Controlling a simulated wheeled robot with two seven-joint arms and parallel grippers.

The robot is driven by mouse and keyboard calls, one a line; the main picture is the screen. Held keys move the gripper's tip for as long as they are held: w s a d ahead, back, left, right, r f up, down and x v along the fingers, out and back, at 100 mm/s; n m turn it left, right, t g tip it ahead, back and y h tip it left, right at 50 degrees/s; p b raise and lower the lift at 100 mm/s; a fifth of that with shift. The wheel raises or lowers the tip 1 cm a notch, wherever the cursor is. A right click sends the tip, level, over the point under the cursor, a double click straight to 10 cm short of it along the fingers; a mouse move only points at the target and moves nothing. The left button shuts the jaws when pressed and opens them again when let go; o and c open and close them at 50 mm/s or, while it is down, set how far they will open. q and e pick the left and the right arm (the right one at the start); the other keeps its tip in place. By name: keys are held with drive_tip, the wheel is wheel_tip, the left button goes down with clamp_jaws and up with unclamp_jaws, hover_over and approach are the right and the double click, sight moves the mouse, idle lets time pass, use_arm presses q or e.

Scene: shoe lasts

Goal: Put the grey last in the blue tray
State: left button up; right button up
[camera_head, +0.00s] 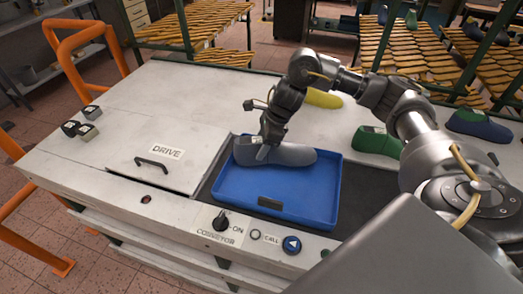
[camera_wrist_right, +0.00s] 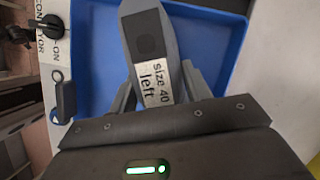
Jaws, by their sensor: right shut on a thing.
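The grey last (camera_head: 290,155) lies lengthwise over the back part of the blue tray (camera_head: 262,205), inside its outline in the head view. Whether it touches the tray floor I cannot tell. My right gripper (camera_head: 264,150) is shut on the last near its left end. In the right wrist view the grey last (camera_wrist_right: 168,45) sits between the two fingers of my right gripper (camera_wrist_right: 157,92), with a label reading "size 40 left" facing up. The blue tray (camera_wrist_right: 95,50) shows below and around it.
A yellow last (camera_head: 323,98), a green last (camera_head: 377,141) and a blue last (camera_head: 480,125) stand on the bench to the right. The DRIVE cover (camera_head: 150,120) has a handle. A conveyor knob (camera_head: 221,221) and a blue button (camera_head: 291,244) sit on the front edge.

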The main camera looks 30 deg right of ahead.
drive_tip(key=shift+w+d+f, duration=0.1)
drive_tip(key=shift+w+f, duration=0.1)
drive_tip(key=shift+w+d+f+p, duration=0.15)
drive_tip(key=shift+w+f+p, duration=0.05)
drive_tip(key=shift+f+p, duration=0.15)
wheel_tip(320, 180, down, 2)
drive_tip(key=shift+f+p, duration=0.1)
drive_tip(key=shift+p, duration=0.6)
drive_tip(key=shift+f, duration=0.4)
drive_tip(key=o, duration=1.4)
drive_tip(key=shift+f, duration=0.1)
